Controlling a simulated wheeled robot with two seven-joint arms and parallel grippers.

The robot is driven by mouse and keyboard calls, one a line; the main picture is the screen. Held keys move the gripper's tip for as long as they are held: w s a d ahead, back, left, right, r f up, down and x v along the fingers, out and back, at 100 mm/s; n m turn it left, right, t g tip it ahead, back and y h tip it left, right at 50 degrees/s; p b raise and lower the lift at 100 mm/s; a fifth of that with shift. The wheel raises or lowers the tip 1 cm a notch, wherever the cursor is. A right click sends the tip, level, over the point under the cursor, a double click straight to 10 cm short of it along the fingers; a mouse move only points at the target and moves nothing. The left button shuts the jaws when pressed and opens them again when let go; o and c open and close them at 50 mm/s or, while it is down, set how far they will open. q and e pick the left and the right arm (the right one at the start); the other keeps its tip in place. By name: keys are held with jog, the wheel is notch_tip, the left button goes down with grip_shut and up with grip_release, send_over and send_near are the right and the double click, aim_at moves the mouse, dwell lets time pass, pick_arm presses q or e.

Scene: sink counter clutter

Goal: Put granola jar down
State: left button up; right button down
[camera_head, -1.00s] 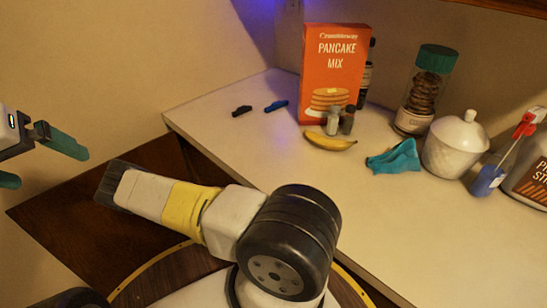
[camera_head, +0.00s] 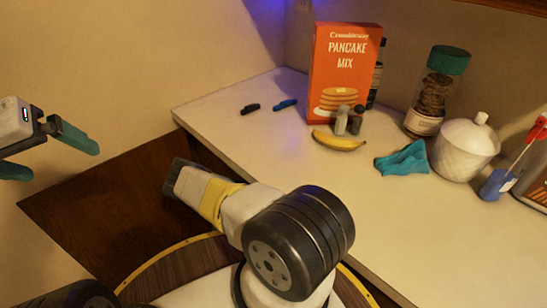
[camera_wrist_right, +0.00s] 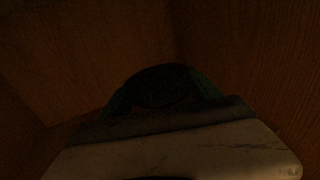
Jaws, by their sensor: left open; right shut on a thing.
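My right gripper (camera_wrist_right: 160,98) is shut on a dark, round-topped thing (camera_wrist_right: 160,82) in the right wrist view. It is too dark there to read a label or to tell for certain that this is the granola jar. In the head view my right arm reaches down below the counter's left edge, and its gripper is hidden. My left gripper (camera_head: 46,155) is open and empty at the far left, off the counter. A clear jar with a green lid and brown contents (camera_head: 433,95) stands upright at the back of the counter (camera_head: 290,150).
Dark wooden panels (camera_wrist_right: 70,50) surround the right gripper closely. On the counter are a pancake mix box (camera_head: 345,65), small shakers (camera_head: 349,120), a banana (camera_head: 338,142), a teal cloth (camera_head: 403,159), a white lidded pot (camera_head: 464,150) and a blue brush holder (camera_head: 497,184). The counter's front middle is clear.

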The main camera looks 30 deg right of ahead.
jog(key=shift+f, duration=0.15)
jog(key=shift+c, duration=0.8)
grip_release()
jog(key=shift+f, duration=0.15)
jog(key=shift+a, duration=0.15)
jog(key=w+a, duration=0.1)
jog(key=a, duration=1)
jog(key=shift+w+a, duration=0.15)
jog(key=shift+a, duration=0.2)
